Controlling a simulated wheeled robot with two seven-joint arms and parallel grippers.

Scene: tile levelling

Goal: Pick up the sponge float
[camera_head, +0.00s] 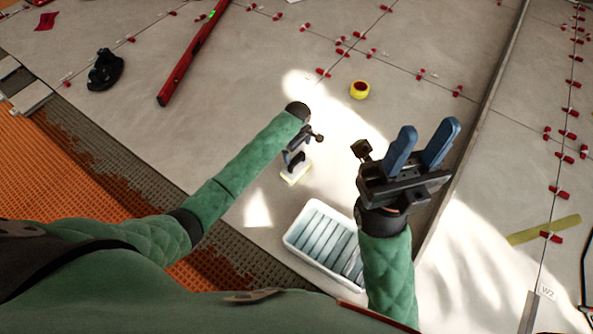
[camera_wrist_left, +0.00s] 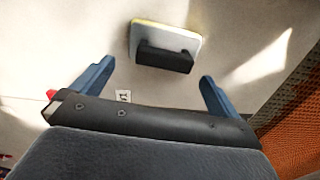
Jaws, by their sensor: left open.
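The sponge float (camera_wrist_left: 192,43) has a pale rectangular board with a yellowish edge and a black handle (camera_wrist_left: 165,58) on top. It lies flat on the floor. In the head view the float (camera_head: 291,179) is just below my left gripper (camera_head: 297,152), partly hidden by it. In the left wrist view my left gripper (camera_wrist_left: 157,72) is open, its blue fingers wide apart. The float is beyond the fingertips, with its handle between their lines, and nothing is held. My right gripper (camera_head: 430,128) is raised to the right, its blue fingers apart and empty.
A white tub (camera_head: 292,238) with pale blue slats stands near my right forearm. Red clips line the joints. Orange matting (camera_head: 45,165) is at left.

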